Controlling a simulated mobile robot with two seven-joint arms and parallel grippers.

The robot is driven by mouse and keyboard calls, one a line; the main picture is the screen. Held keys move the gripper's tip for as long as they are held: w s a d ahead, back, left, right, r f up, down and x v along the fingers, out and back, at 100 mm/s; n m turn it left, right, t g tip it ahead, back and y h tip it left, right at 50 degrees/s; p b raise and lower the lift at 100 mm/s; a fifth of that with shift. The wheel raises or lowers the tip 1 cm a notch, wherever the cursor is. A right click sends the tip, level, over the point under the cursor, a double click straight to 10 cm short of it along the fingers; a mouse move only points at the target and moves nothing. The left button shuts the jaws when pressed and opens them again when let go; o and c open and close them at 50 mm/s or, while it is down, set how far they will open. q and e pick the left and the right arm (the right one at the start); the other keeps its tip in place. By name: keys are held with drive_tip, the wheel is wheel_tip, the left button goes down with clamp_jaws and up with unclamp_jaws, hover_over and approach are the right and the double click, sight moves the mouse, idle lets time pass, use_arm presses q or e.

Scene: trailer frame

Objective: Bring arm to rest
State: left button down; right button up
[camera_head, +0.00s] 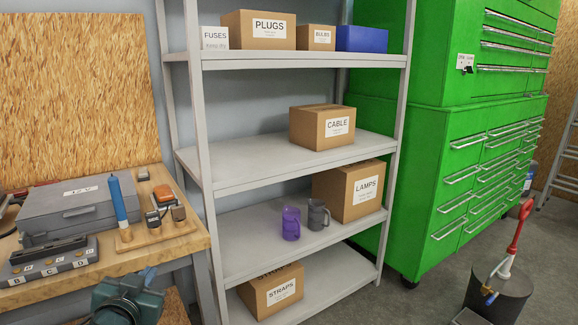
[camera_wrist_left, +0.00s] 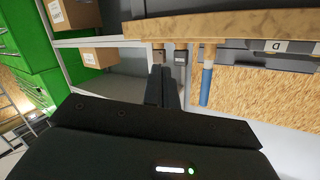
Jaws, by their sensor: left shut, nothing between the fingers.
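My left gripper (camera_head: 148,273) is low at the left in the head view, in front of the workbench edge and mostly cut off by the frame. In the left wrist view its black fingers (camera_wrist_left: 160,86) are shut together with nothing between them. The wrist view is turned upside down, with the bench at the top. The gripper appears apart from the bench and shelf; the exact gap cannot be told. My right gripper is in neither view.
The wooden workbench (camera_head: 90,268) holds a grey case (camera_head: 70,207) and a blue cylinder (camera_head: 118,198). The grey shelf (camera_head: 240,245) carries labelled boxes and two mugs. A green cabinet (camera_head: 440,130) stands at right, near a dark cylinder with a red-handled tool (camera_head: 520,225). Some floor is clear.

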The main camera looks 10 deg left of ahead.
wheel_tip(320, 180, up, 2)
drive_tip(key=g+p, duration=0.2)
drive_tip(key=p, duration=0.6)
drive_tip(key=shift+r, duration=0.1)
use_arm(q)
drive_tip(key=s+d+f+m+g+h, duration=0.1)
drive_tip(key=s+d+f+g+h, duration=0.1)
drive_tip(key=s+d+f, duration=0.5)
drive_tip(key=s+d+f+m+g+h, duration=0.1)
drive_tip(key=s+d+f+g+h, duration=0.1)
drive_tip(key=s+d+f+h, duration=0.2)
drive_tip(key=s+d+f, duration=0.3)
drive_tip(key=s+d, duration=0.5)
drive_tip(key=s, duration=0.1)
drive_tip(key=shift+s+d+f+g+h, duration=0.2)
drive_tip(key=shift+d+g+h, duration=0.1)
drive_tip(key=shift+g, duration=0.1)
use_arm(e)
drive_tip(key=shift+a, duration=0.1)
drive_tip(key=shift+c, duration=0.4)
